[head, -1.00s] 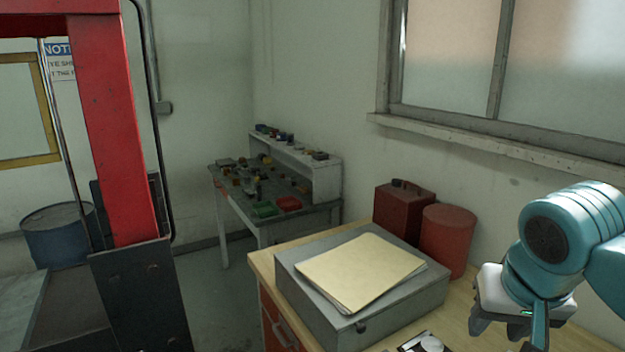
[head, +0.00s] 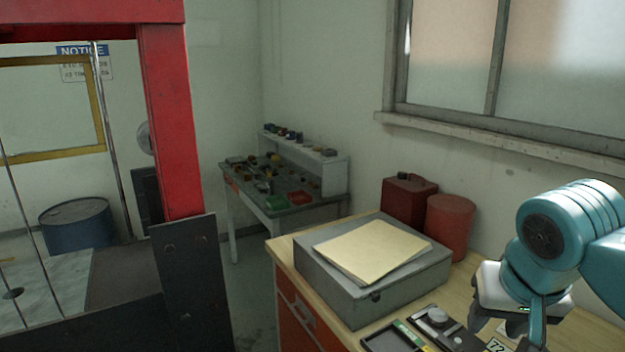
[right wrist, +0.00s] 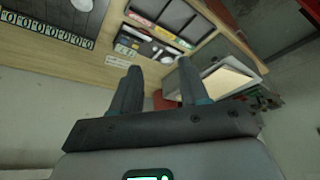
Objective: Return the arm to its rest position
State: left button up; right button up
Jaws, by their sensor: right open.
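My right arm comes in from the right edge of the head view, bent, with its wrist over the wooden workbench's right side. My right gripper (right wrist: 155,88) shows in the right wrist view with its two dark fingers spread apart and nothing between them. In the head view its fingers hang below the pale wrist housing and are partly cut off by the lower edge. My left gripper is not in view. No gate valve can be made out in these frames.
The wooden workbench (head: 285,262) holds a grey case (head: 335,285) with tan folders (head: 372,250), a red can (head: 408,200), a red cylinder (head: 450,225) and a dark tray (head: 392,337). A red frame (head: 172,120) stands at left. A cluttered table (head: 290,207) and blue drum (head: 76,225) are behind.

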jog(key=w+a+f+n+g+y+b, duration=0.1)
jog(key=a+f+b, duration=0.15)
jog(key=f, duration=0.95)
jog(key=w+a+f+n+g+y+b, duration=0.1)
jog(key=a+f, duration=0.3)
jog(key=f, duration=0.8)
jog(key=w+a+f+n+g+y+b, duration=0.1)
jog(key=a+f+y+b, duration=0.15)
jog(key=f, duration=0.85)
jog(key=s+a+f+m+b, duration=0.1)
jog(key=s+a+f+b, duration=0.1)
jog(key=s+f, duration=0.7)
jog(key=s+a+f+m+g+b, duration=0.1)
jog(key=s+a+f+b, duration=0.1)
jog(key=s+f, duration=0.7)
notch_tip(320, 180, down, 8)
jog(key=shift+s+r+y, duration=0.2)
jog(key=shift+s+y, duration=0.1)
jog(key=shift+y, duration=0.05)
